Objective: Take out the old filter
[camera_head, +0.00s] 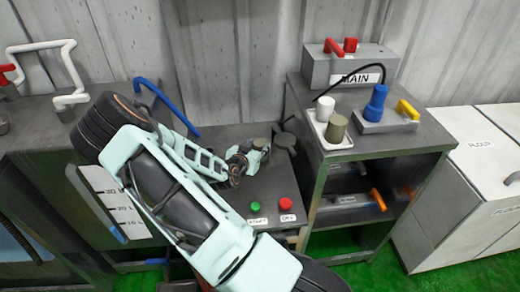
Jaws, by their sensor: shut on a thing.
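My gripper (254,150) is over the back of the low dark machine top (262,185). It is small in the picture and partly hidden by its own links. It is shut on a small grey-brown piece (262,143), which looks like a filter. I cannot tell whether the piece is clear of the machine. A dark round part (285,140) is just right of the gripper, like a lid or opening.
Green (256,207) and red (286,203) buttons sit on the machine's front. A blue handle (167,105) rises at its left. The cabinet (400,135) carries a blue knob (376,103), a yellow handle (408,109) and a grey MAIN box (350,66) with a red switch.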

